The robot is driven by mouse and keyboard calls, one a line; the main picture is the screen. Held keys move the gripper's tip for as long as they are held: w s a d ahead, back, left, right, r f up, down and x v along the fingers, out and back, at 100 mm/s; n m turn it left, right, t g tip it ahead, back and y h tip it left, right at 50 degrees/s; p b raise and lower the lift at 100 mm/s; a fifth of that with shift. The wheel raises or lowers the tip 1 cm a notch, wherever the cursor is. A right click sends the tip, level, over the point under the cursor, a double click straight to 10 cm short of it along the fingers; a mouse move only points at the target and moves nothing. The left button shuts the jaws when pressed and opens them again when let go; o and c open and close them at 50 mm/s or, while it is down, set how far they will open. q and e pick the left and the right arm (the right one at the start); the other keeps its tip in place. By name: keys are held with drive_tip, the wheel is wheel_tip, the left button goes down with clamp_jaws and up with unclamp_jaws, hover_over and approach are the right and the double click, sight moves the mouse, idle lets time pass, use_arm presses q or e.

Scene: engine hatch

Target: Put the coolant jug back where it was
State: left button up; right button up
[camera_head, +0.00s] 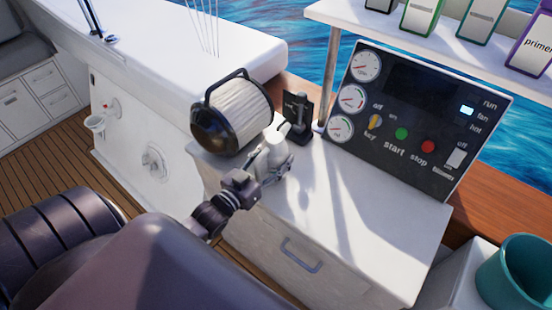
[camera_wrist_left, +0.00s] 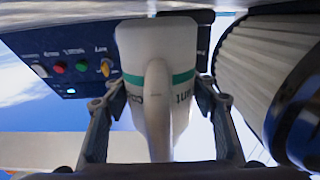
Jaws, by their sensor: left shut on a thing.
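The coolant jug (camera_wrist_left: 158,65) is white with a green band, part of a printed word and a handle facing the wrist camera. My left gripper (camera_wrist_left: 158,112) is shut on it, one finger on each side. In the head view the jug (camera_head: 277,150) is partly hidden by my left gripper (camera_head: 264,172). It is over the left part of the white cabinet top (camera_head: 350,215). I cannot tell whether its base touches the surface. My right gripper is not in view.
A pleated filter with a black handle (camera_head: 232,112) is close by on the left. A small black device (camera_head: 298,112) stands behind the jug. The control panel (camera_head: 410,120) rises at the back. The cabinet's middle is clear. A teal bucket (camera_head: 515,275) is at lower right.

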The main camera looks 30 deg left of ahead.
use_arm(q)
drive_tip(key=shift+w+f, duration=0.1)
drive_tip(key=shift+f, duration=0.45)
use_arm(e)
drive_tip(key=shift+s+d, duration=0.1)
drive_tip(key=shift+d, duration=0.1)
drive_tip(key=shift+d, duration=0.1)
use_arm(q)
drive_tip(key=shift+f, duration=0.15)
drive_tip(key=o, duration=1.7)
drive_tip(key=shift+f, duration=0.1)
drive_tip(key=shift+o, duration=0.2)
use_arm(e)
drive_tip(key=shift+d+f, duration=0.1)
